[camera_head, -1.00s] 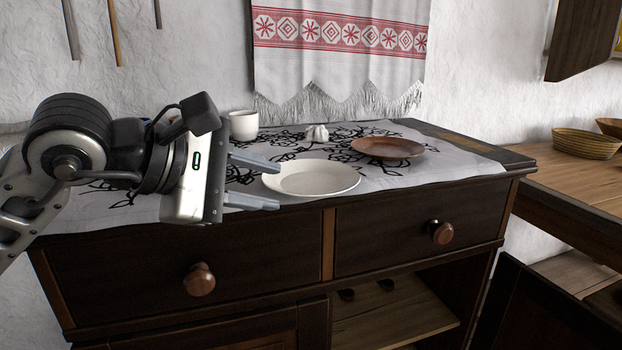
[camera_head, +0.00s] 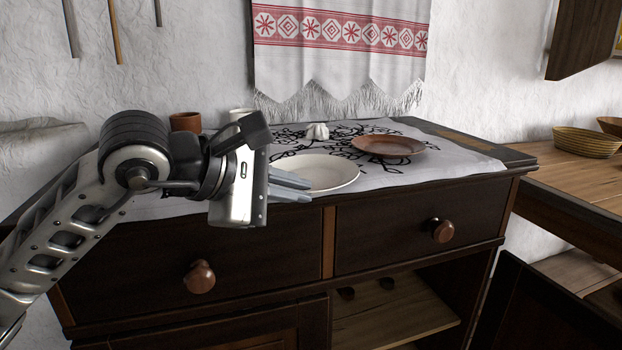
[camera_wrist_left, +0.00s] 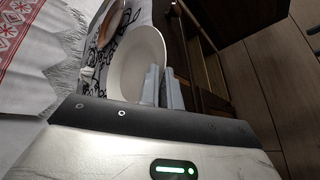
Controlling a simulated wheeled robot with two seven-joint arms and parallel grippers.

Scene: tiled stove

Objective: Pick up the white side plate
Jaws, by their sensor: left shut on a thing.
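The white side plate (camera_head: 326,174) lies on the patterned cloth near the front edge of the dark cabinet top. My left gripper (camera_head: 291,186) reaches in from the left, and its fingers are shut on the plate's near-left rim. In the left wrist view the white plate (camera_wrist_left: 138,62) is in front of the fingers (camera_wrist_left: 162,88), which are close together at its rim. The plate looks flat on the cloth; I cannot tell whether it is lifted at all. My right gripper is in neither view.
A brown plate (camera_head: 388,146) lies behind and right of the white one. A small white lobed object (camera_head: 317,131), a white cup (camera_head: 240,115) and a brown cup (camera_head: 186,122) stand further back. Drawer knobs (camera_head: 442,230) stick out in front. A fringed towel (camera_head: 340,50) hangs behind.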

